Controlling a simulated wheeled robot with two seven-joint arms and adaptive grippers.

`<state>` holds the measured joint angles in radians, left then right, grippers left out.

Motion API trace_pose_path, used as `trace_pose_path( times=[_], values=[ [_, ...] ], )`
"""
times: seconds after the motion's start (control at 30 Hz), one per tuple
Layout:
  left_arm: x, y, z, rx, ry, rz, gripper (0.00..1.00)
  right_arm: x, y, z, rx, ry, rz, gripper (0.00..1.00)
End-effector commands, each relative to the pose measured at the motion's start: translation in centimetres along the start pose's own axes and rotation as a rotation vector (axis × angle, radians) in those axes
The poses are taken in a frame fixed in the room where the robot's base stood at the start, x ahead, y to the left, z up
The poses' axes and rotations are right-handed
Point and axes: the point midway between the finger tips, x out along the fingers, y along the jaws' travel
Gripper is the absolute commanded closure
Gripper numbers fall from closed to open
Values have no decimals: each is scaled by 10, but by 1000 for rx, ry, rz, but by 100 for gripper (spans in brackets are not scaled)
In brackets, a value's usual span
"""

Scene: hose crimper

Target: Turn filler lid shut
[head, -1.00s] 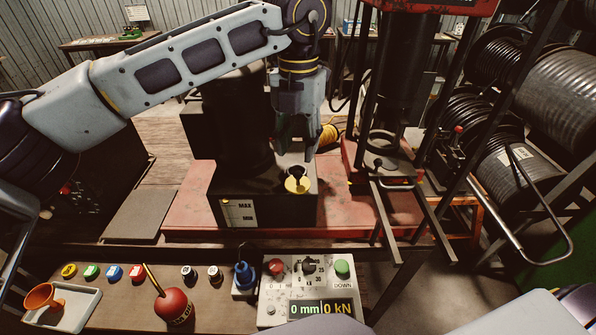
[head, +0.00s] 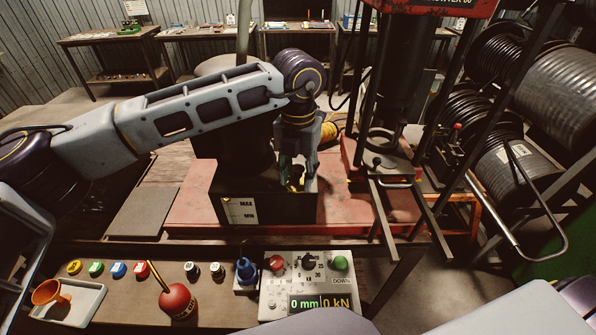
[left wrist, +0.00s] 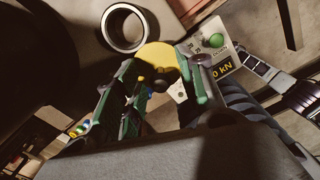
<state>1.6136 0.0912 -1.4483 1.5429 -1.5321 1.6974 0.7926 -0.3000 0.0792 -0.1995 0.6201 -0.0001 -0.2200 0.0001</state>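The yellow filler lid (left wrist: 157,56) shows in the left wrist view beside the round filler neck (left wrist: 107,28), whose ring stands uncovered. The lid is off to one side of the neck. My left gripper (left wrist: 160,68) is over the lid, with its green-edged fingers apart, one on each side of it. I cannot tell whether they touch it. In the head view my left gripper (head: 297,183) is low over the black tank (head: 265,208) and hides most of the lid and neck.
The control box (head: 308,285) with red and green buttons reads 0 mm and 0 kN at the front. A red round-bodied oiler (head: 177,300) and a tray with an orange funnel (head: 52,293) stand left of it. The press frame is right of the tank.

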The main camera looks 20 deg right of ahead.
Motion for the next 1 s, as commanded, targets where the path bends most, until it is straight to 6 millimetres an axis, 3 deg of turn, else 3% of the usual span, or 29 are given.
trace_pose_path(
  times=[0.1, 0.4, 1.0],
  values=[
    [0, 0, 0, 0, 0, 0, 61, 0, 2, 0, -1, 0, 2, 60],
    [0, 0, 0, 0, 1, 0, 99, 0, 3, 0, -2, 0, 3, 60],
    [2, 3, 1, 86, 1, 0, 100, 12, -1, 1, -1, 0, -1, 60]
  ],
)
